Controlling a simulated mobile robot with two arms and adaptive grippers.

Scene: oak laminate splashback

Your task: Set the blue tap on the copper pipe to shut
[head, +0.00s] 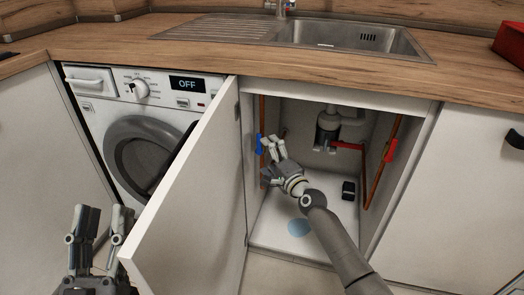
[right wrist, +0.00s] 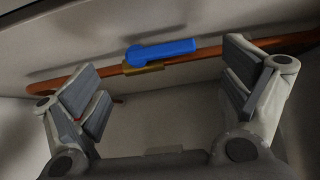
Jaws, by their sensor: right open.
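The blue tap (head: 260,143) is on the copper pipe (head: 262,112) at the left inside the open sink cabinet. In the right wrist view the blue tap (right wrist: 160,51) has its lever lying roughly along the copper pipe (right wrist: 210,57), above a brass body. My right gripper (head: 272,150) reaches into the cabinet, close beside the tap. In the right wrist view its open fingers (right wrist: 165,85) are spread with nothing between them, and the tap shows beyond the gap. My left gripper (head: 103,215) is open and empty at the lower left, in front of the washing machine.
A cabinet door (head: 190,190) stands open between my arms. A red tap (head: 390,150) is on another copper pipe at the right. A drain trap (head: 328,125) hangs at the back. A small black object (head: 348,190) and a blue disc (head: 299,228) are on the cabinet floor.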

